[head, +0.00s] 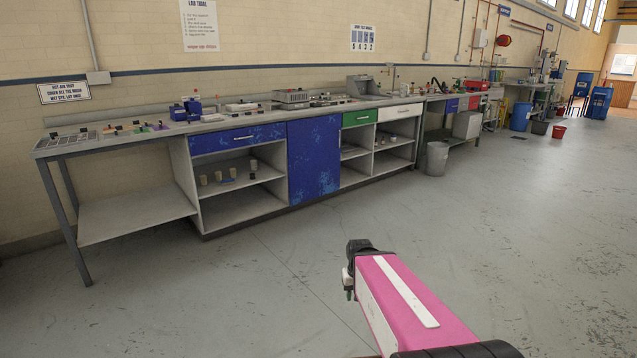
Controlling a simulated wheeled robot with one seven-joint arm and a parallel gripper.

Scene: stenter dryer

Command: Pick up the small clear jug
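I cannot pick out a small clear jug for certain; the items on the long bench (110,144) are too small and far to tell. The bench runs along the wall from the left towards the back right. Part of my own arm, a pink link with a black joint at its far end, reaches up from the lower right over the open floor, well short of the bench. No gripper fingers can be made out.
Several small cups (218,177) stand on an open shelf under the bench. A grey bin (436,158) stands on the floor by the bench. The floor (250,285) in front is clear.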

